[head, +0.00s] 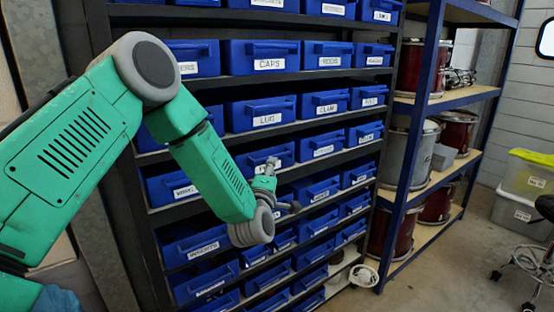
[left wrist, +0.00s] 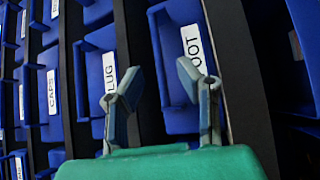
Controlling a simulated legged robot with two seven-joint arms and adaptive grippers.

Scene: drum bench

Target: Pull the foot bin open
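The foot bin (head: 250,160) is a blue drawer in the dark rack, directly below the LUG bin (head: 258,107). My left gripper partly covers its label in the head view. In the left wrist view the foot bin (left wrist: 171,62) has a white label reading "OOT", its first letter hidden by a finger. The bin looks shut, level with its neighbours. My left gripper (head: 283,187) is in front of the rack at this bin; it also shows in the left wrist view (left wrist: 148,77). Its fingers are spread, with nothing between them. I cannot tell whether they touch the bin. My right gripper is out of view.
Rows of labelled blue bins surround it, including the CAPS bin (head: 262,51) above. A blue-framed shelf (head: 448,97) with drums stands to the right. A white bowl-like thing (head: 363,276) lies near the rack's foot. Open floor (head: 440,270) lies to the right.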

